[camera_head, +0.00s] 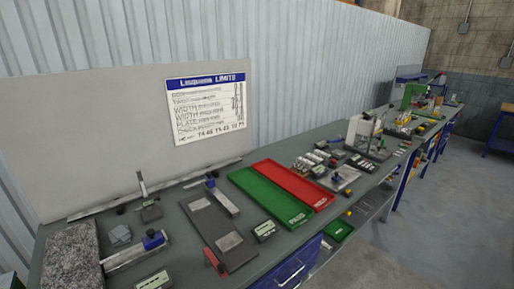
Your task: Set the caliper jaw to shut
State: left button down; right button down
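Neither of my grippers shows in the head view. No object is plainly readable as the caliper at this size. One candidate is a grey metal bar with a blue part (135,252) lying at the front left of the table. I cannot tell whether the jaw of either is open or shut. Small units with pale displays lie at the front edge (154,281) and right of the plate (264,231).
A speckled stone slab (72,262) lies at the left. A green tray (268,196) and a red tray (293,184) lie mid-table. A small stand (149,206) rises near the back rail. A limits sign (207,107) is on the back board. More tools crowd the right.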

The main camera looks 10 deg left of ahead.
aim_at(336, 178)
jog(key=i+l+u, duration=0.1)
jog(key=u, duration=1)
jog(key=l+u, duration=0.45)
jog(key=l, duration=0.35)
jog(key=k+l+u, duration=0.15)
jog(key=l+u, duration=0.35)
jog(key=l, duration=0.25)
jog(key=k+l, duration=0.1)
jog(key=l, duration=0.45)
jog(key=z, duration=1.95)
